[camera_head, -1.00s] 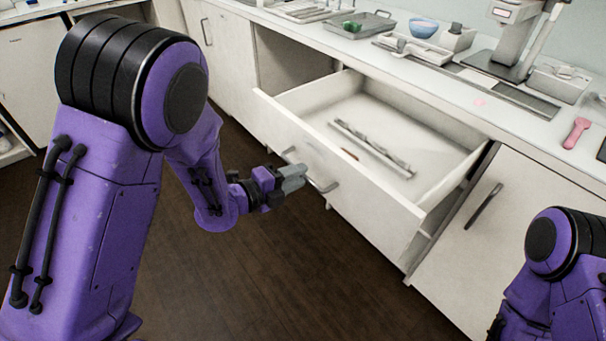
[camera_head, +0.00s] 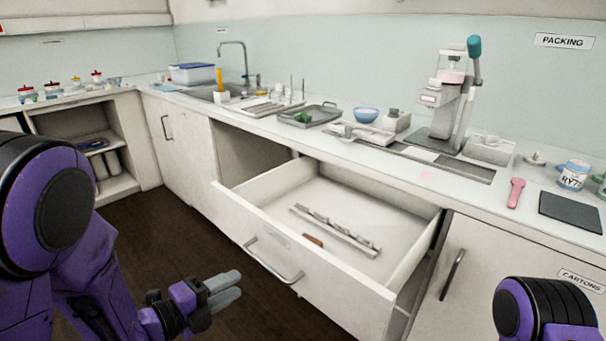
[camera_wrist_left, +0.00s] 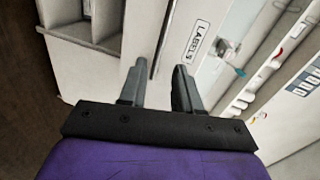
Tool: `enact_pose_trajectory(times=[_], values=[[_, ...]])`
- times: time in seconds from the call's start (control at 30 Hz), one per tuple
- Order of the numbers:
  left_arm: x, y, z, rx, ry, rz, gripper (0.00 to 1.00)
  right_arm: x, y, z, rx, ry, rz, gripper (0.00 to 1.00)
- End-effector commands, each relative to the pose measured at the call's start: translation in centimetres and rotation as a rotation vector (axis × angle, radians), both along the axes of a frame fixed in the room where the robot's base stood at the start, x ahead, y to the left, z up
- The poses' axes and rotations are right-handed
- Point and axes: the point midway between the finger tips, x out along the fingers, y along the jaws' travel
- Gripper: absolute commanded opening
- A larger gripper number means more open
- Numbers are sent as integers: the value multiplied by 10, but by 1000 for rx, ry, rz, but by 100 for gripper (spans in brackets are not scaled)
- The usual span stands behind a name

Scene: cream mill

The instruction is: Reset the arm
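My left gripper (camera_head: 230,288) is at the lower middle of the head view, in front and left of the pulled-out drawer (camera_head: 330,290), apart from its metal handle (camera_head: 272,262). In the left wrist view my left gripper's two grey fingers (camera_wrist_left: 158,84) stand apart with nothing between them. A label reading "LABELS" (camera_wrist_left: 196,42) on a pale front shows beyond them. My right arm shows only as a purple and black joint at the lower right; its gripper is out of view.
The open drawer juts into the floor space and holds a long rack (camera_head: 335,231) and a small brown piece (camera_head: 313,241). The counter above carries a tray (camera_head: 322,114), a blue bowl (camera_head: 366,115), a press (camera_head: 452,105) and a pink tool (camera_head: 516,193). Dark floor (camera_head: 150,225) is clear at left.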

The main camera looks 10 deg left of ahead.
Motion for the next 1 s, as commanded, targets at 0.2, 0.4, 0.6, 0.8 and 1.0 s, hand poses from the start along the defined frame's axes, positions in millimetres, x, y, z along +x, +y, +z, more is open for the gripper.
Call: enact_pose_trajectory(times=[0.2, 0.4, 0.6, 0.8, 1.0], values=[[22, 38, -15, -536, 337, 419, 33, 0, 0, 4, 0, 0, 0, 43], [-35, 86, -122, -1283, 710, 1213, 33, 0, 0, 39, 0, 0, 0, 43], [-172, 97, -205, -1439, 772, 1852, 33, 0, 0, 67, 0, 0, 0, 43], [-238, 89, -227, -1326, 854, 1993, 33, 0, 0, 76, 0, 0, 0, 43], [-241, 90, -230, -1317, 857, 1997, 33, 0, 0, 74, 0, 0, 0, 43]])
